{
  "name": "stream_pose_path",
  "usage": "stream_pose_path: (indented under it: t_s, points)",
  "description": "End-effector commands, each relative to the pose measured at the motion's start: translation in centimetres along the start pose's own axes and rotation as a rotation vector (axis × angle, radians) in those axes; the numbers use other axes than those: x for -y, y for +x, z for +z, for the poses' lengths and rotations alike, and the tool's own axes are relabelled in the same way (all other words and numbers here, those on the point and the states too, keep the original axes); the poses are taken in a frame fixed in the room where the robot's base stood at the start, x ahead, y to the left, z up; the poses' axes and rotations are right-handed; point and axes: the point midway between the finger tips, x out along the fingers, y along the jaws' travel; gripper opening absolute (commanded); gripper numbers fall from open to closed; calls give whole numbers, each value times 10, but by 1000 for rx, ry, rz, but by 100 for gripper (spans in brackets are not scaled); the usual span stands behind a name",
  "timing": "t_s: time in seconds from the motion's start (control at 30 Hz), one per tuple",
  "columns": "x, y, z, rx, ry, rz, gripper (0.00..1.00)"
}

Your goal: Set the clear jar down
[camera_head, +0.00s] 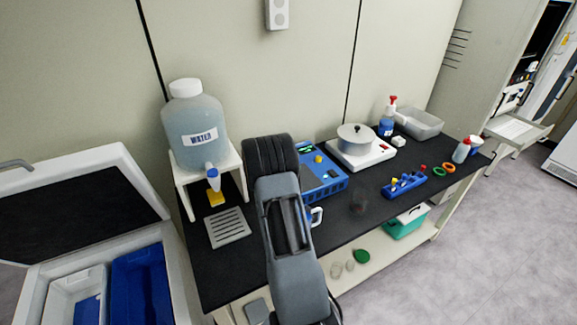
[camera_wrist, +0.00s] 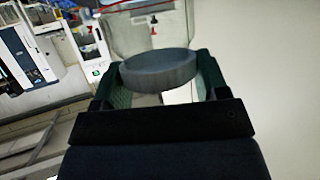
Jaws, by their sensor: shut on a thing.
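The clear jar (camera_wrist: 150,30) is in the wrist view, with a see-through body and a round grey end, which looks like its lid (camera_wrist: 158,70). My gripper (camera_wrist: 158,84) is shut on the jar, with a dark green finger on each side of the grey end. The jar's far end is cut off by the top of the picture. In the head view my arm hides the gripper.
The black bench top (camera_head: 340,236) carries a water jug on a white stand (camera_head: 233,160), a blue device (camera_head: 325,180), a hot plate with a pot (camera_head: 356,136) and a blue vial rack (camera_head: 405,185). An open cooler (camera_head: 128,240) stands at left.

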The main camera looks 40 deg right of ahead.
Motion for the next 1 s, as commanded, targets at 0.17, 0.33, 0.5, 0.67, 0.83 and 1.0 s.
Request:
stream_pose_path:
  t_s: [0.17,0.33,0.5,0.67,0.83,1.0]
  points:
    - [0,1,2,-2,1,-1,21]
    - [0,1,3,-2,1,-1,21]
    - [0,2,6,-2,1,-1,21]
    - [0,2,5,0,0,-1,78]
    - [0,2,5,0,0,-1,93]
    - [0,2,5,0,0,-1,93]
